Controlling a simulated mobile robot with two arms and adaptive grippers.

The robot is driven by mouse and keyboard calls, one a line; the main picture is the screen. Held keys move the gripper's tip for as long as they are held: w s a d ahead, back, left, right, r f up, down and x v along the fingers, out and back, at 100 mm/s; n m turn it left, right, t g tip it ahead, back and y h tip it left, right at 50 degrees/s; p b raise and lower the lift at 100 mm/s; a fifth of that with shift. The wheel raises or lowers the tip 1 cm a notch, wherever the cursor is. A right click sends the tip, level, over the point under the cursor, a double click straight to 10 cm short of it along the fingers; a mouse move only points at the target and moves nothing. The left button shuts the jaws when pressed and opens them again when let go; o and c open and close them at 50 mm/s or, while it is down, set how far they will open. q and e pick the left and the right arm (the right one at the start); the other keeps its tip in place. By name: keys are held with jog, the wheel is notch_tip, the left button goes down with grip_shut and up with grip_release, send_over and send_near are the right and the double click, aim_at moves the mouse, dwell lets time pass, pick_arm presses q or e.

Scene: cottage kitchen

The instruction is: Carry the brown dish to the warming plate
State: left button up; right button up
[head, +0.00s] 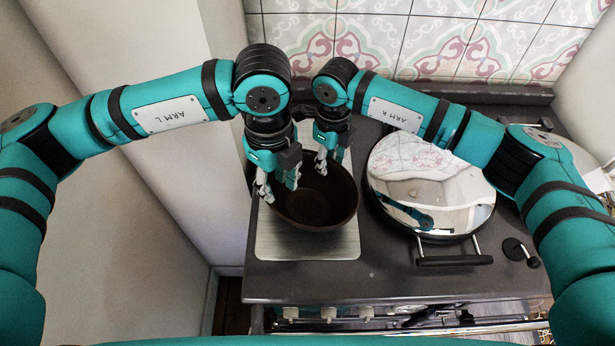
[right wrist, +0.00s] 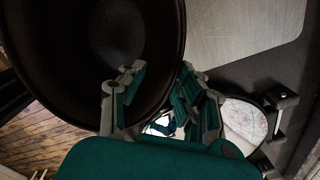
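The brown dish (head: 318,207) is a dark round bowl, seen over the flat silver warming plate (head: 305,246) at the left of the stove top. It looks upright and seems to rest on the plate, though its underside is hidden. My left gripper (head: 278,184) is at the dish's left rim, its fingers apart, one outside and one over the inside. My right gripper (head: 324,162) is at the far rim. The right wrist view shows its fingers (right wrist: 158,95) spread apart near the rim of the dish (right wrist: 70,55); the warming plate (right wrist: 245,28) lies beyond.
A round mirror-like lid (head: 425,180) with a bar handle (head: 452,260) lies right of the warming plate. A small black knob-like part (head: 520,252) is further right. A white wall (head: 180,190) stands close on the left, and the tiled wall (head: 430,45) is behind.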

notch_tip(320, 180, up, 6)
dwell(0.7)
